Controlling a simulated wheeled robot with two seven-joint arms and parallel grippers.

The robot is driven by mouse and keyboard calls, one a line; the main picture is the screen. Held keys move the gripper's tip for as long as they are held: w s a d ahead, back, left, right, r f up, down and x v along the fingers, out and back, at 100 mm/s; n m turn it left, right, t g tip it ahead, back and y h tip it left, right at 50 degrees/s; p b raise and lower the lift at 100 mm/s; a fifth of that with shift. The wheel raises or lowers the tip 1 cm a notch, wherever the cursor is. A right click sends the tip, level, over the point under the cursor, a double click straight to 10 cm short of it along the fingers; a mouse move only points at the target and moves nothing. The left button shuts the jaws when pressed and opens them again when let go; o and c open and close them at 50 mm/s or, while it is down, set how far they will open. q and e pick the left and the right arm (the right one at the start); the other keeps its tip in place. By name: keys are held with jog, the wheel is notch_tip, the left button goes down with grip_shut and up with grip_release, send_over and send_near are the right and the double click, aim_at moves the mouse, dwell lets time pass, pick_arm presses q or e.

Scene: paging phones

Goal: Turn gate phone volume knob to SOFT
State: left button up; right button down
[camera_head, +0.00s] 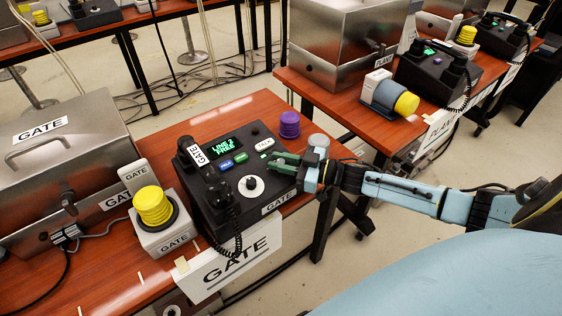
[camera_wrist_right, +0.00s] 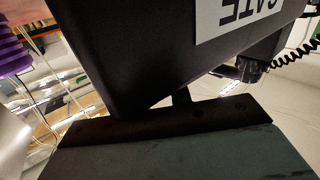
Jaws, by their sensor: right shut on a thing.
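The gate phone (camera_head: 222,211) is a black console on the left red-brown table. Its green display (camera_head: 223,147) reads "LINE" and "FREE". A knob (camera_head: 252,184) with a dark centre on a white disc sits on its front right. My right gripper (camera_head: 284,163) is at the console's right side, fingers pointing left, right of that knob and apart from it. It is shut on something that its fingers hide. In the right wrist view the dark console (camera_wrist_right: 150,45) fills the upper middle, close to the gripper. My left gripper is out of view.
A handset (camera_head: 215,185) with a coiled cord lies on the console's left. A yellow button on a grey box (camera_head: 160,240) stands left of it. A second table (camera_head: 333,101) is beyond a gap.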

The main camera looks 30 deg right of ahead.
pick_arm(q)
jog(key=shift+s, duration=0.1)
pick_arm(e)
jog(key=c, duration=1.4)
grip_release()
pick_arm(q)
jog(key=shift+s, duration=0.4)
pick_arm(e)
jog(key=shift+o, duration=0.4)
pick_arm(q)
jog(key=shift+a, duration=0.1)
pick_arm(e)
jog(key=shift+s+d, duration=0.2)
jog(key=shift+s, duration=0.05)
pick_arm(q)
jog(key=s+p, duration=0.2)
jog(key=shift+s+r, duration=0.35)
pick_arm(e)
jog(key=v, duration=1.2)
jog(key=shift+s+d, duration=0.25)
jog(key=shift+f, duration=0.1)
